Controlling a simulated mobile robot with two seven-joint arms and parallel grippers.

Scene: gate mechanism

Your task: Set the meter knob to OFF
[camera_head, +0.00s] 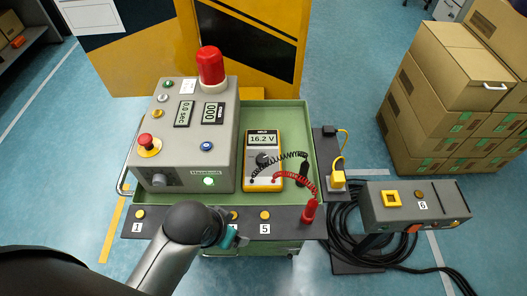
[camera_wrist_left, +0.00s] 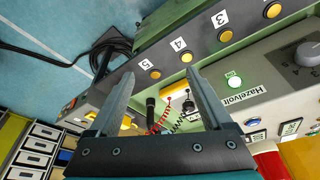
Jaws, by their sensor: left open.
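The meter (camera_head: 262,180), yellow and white, lies on the green cart top, right of the grey control box. Its display reads 16.2 V. Its dark round knob (camera_head: 263,159) sits below the display; its pointer is too small to read. Black and red coiled leads run from the meter's lower part. My left gripper (camera_head: 232,240) is at the cart's front strip, in front of the meter and apart from it. In the left wrist view the gripper (camera_wrist_left: 160,76) is open and empty, with a yellow part of the meter (camera_wrist_left: 176,103) partly visible beyond its fingers. My right gripper is out of view.
The grey control box (camera_head: 187,140) with a red beacon (camera_head: 210,66) and red button stands left of the meter. A red probe (camera_head: 309,211) stands upright at the strip's right end. A grey switch box (camera_head: 413,207) is at right. Cardboard boxes (camera_head: 450,100) stand behind it.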

